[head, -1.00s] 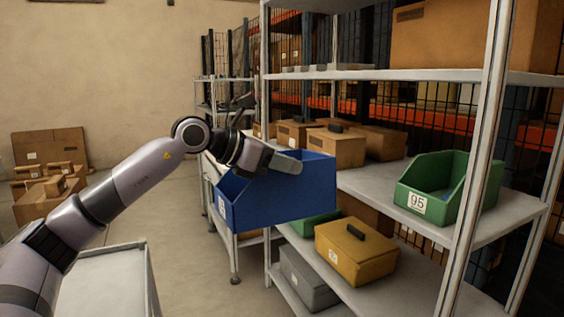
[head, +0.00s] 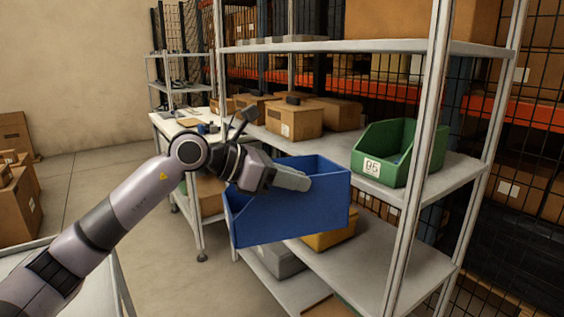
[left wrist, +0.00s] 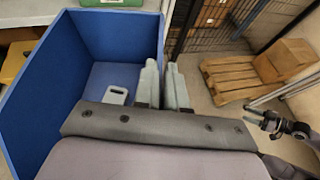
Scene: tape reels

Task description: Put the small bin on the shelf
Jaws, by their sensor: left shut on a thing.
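The blue open bin (head: 290,215) hangs in the air at the front of the shelving, tilted a little in the head view. My left gripper (head: 300,181) is shut on its upper wall. In the left wrist view the fingers (left wrist: 162,85) straddle the wall of the blue bin (left wrist: 25,110), whose visible inside holds only a pale tab. The grey middle shelf (head: 455,168) lies behind the bin, and its left front part is hidden. My right gripper (left wrist: 275,124) appears small at the right of the left wrist view; its jaw state is unclear.
A green bin (head: 372,169) stands on the middle shelf's right; cardboard boxes (head: 295,122) stand at its back left. A yellow box (head: 330,240) sits on the lower shelf. A front upright (head: 418,150) rises right of the blue bin. A pallet (left wrist: 235,82) lies on the floor.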

